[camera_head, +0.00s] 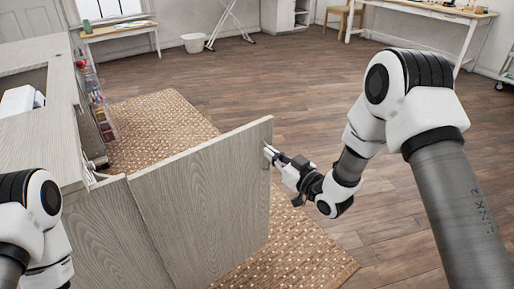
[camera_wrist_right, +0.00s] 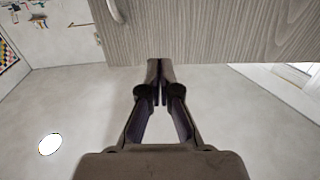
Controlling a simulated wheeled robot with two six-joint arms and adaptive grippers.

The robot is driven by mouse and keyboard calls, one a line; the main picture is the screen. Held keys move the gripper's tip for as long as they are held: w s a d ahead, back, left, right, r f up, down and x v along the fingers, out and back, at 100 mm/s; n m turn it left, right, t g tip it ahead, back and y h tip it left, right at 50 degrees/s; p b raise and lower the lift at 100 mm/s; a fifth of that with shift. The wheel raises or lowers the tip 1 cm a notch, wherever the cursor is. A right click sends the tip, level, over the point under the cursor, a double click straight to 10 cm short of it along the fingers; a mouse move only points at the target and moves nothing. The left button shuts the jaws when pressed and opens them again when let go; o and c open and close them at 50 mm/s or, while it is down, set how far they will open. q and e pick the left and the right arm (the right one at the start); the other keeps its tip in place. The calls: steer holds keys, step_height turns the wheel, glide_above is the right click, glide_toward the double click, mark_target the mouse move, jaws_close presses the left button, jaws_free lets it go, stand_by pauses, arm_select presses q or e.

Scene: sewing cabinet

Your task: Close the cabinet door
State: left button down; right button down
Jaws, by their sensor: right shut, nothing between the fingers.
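The cabinet door (camera_head: 205,205) is a light grey wood-grain panel standing open from the grey cabinet (camera_head: 40,140) at the left. My right gripper (camera_head: 271,154) is shut and empty at the door's right, free edge. In the right wrist view the door (camera_wrist_right: 215,30) fills the top, with a curved pale handle (camera_wrist_right: 116,10) on it. The gripper's closed fingertips (camera_wrist_right: 157,66) are at the door's lower border there; I cannot tell for sure whether they touch. My left arm shows at the lower left, but its gripper is out of the picture.
A woven brown rug (camera_head: 160,118) lies on the wooden floor (camera_head: 250,90) under and behind the door. Spools of thread (camera_head: 97,103) line a rack on the cabinet's side. A white bin (camera_head: 193,43) and tables stand far back. The floor right of the door is mostly clear.

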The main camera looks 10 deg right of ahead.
mark_target(251, 139)
steer(key=b+x, duration=0.1)
steer(key=x, duration=0.5)
steer(key=shift+w+a, duration=0.15)
steer(key=shift+w, duration=0.2)
